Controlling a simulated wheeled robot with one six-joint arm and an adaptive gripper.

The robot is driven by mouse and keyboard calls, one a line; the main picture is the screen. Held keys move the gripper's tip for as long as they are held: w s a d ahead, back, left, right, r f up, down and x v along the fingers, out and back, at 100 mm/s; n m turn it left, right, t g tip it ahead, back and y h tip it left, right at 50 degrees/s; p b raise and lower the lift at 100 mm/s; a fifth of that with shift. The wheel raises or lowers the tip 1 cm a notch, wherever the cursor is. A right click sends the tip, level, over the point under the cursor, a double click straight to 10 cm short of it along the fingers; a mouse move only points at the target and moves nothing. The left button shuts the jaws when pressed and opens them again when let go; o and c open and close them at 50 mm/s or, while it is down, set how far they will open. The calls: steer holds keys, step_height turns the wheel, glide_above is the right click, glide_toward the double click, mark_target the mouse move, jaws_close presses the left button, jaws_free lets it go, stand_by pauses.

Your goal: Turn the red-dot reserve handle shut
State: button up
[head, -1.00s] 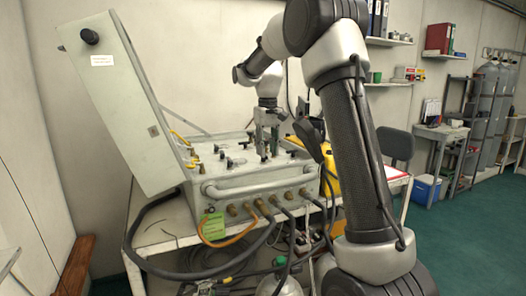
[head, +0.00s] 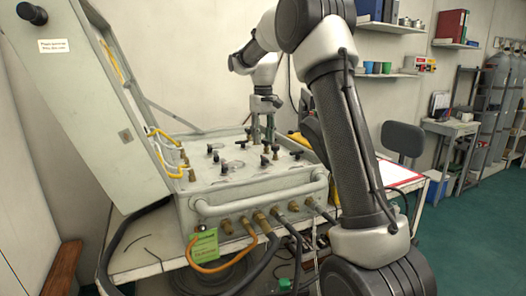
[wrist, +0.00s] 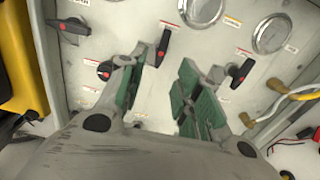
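The diver air panel (head: 220,170) is a pale grey box with its lid raised, standing on a bench. Several black handles with red marks stick up from its face. In the wrist view one handle (wrist: 105,71) with a red spot sits just left of my left finger. Another black handle (wrist: 163,46) lies beyond the gap between the fingers, and one (wrist: 240,72) is right of the right finger. I cannot tell which is the reserve handle; the labels are too small to read. My gripper (wrist: 160,88) is open and empty, with green pads. In the head view my gripper (head: 262,130) points down over the panel's rear part.
Round gauges (wrist: 202,10) lie along the panel's upper part in the wrist view. Yellow hoses (head: 166,150) run along its left side. A tubular rail (head: 255,195) and hose fittings line the front. A green tag (head: 202,246) hangs there. The raised lid (head: 75,95) bounds the left.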

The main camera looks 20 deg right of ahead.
mark_target(263, 156)
step_height(263, 156, down, 6)
steer(key=shift+f, duration=0.2)
jaws_close()
